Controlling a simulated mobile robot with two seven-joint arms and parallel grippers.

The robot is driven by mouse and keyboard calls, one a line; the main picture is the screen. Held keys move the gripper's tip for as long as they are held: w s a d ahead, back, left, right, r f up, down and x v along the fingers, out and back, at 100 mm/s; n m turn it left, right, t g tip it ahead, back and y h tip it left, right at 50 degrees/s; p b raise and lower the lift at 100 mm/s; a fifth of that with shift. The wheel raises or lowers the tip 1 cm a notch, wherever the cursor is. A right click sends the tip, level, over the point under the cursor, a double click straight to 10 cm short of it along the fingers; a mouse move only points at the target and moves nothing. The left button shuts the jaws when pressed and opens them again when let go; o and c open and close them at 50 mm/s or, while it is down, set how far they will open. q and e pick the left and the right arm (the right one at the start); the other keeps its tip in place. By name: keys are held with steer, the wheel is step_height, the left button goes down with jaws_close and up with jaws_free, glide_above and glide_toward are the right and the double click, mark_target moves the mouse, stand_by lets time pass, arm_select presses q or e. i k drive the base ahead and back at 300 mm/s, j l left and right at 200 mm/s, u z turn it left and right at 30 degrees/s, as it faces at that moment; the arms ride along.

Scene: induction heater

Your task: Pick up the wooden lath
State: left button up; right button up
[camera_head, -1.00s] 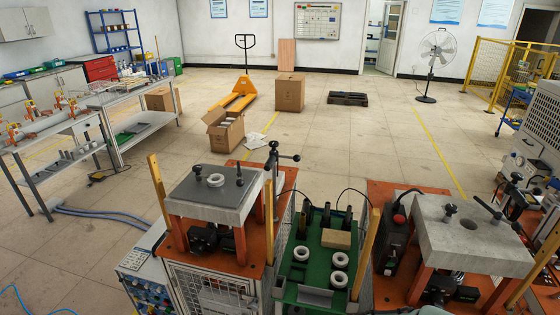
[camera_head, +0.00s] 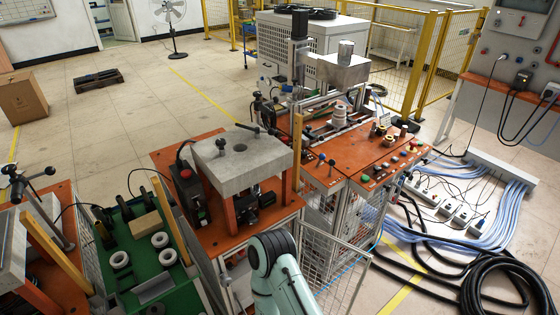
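Several upright strips of light wood, like laths, stand at the workstations. One wooden lath (camera_head: 57,250) leans at the left beside the green tray. Another lath (camera_head: 183,228) runs along the tray's right side. A third lath (camera_head: 297,148) stands at the right corner of the grey-topped press. A short wooden block (camera_head: 145,224) lies in the green tray; I cannot tell which piece the task means. A pale green link of my arm shows at the bottom centre. Neither gripper is in view.
The green tray (camera_head: 152,290) holds white rings and black cylinders. The grey-topped press (camera_head: 230,170) stands right of it on an orange base. An orange control bench (camera_head: 375,160) adjoins it. Black cables (camera_head: 510,285) coil on the floor at right.

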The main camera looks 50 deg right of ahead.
mark_target(299, 118)
steer(key=z, duration=1.85)
steer(key=k+l+u, duration=0.2)
steer(key=u, duration=0.25)
steer(key=k+l+u, duration=0.1)
steer(key=k+u, duration=0.15)
steer(key=u, duration=0.25)
steer(key=k+u, duration=0.2)
steer(key=u, duration=0.25)
steer(key=i+l+z, duration=0.35)
steer(key=i+l, duration=0.3)
steer(key=z, duration=1.75)
steer(key=j, duration=0.1)
